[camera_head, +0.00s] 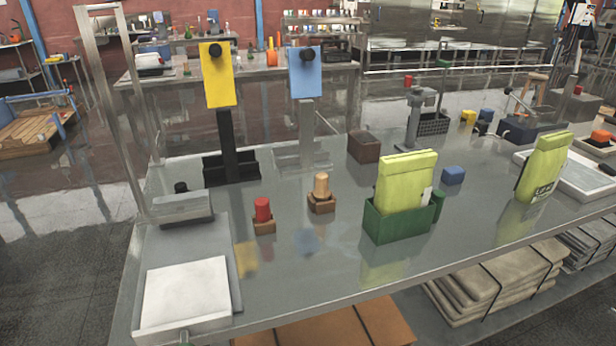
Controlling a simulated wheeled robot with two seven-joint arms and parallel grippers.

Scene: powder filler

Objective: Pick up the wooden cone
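A light tan wooden piece (321,184), which looks like the wooden cone, stands upright in a small brown wooden holder (321,205) near the middle of the grey metal table (330,260). It has a rounded top, and its lower end is hidden in the holder. A red piece (262,208) stands in a similar holder (264,226) to its left. Neither of my grippers shows in the head view, and nothing is touching the tan piece.
Yellow (217,80) and blue (305,75) panels on stands rise behind. A green box (398,222) with a yellow-green bag (405,180) stands to the right. A white-topped tray (186,293) is front left. Table in front of the holders is clear.

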